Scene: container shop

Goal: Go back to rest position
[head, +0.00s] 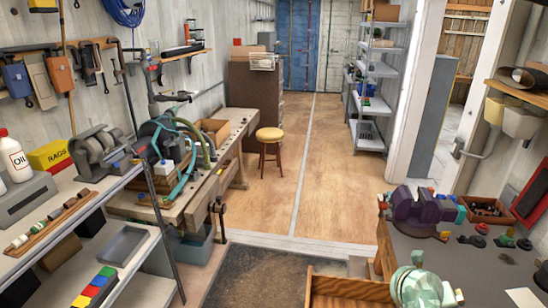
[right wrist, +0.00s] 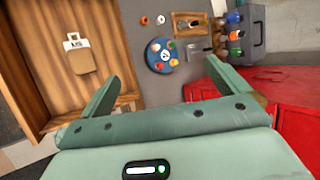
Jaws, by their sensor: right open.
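My right gripper (right wrist: 162,72) shows in the right wrist view with its two pale green fingers spread wide. Nothing is between the fingers. Beyond them is a grey bench top (right wrist: 138,30) with a blue round holder (right wrist: 155,52) carrying several coloured pieces. A pale green part of my right arm shows at the bottom of the head view, by a wooden drawer, with its jaws not clear there. My left gripper is not in either view.
The wooden drawer (head: 345,290) stands open; a tagged tan item (right wrist: 80,60) lies in it. A purple vise (head: 418,208) stands on the right bench. A red cabinet (right wrist: 270,100) is beside my right gripper.

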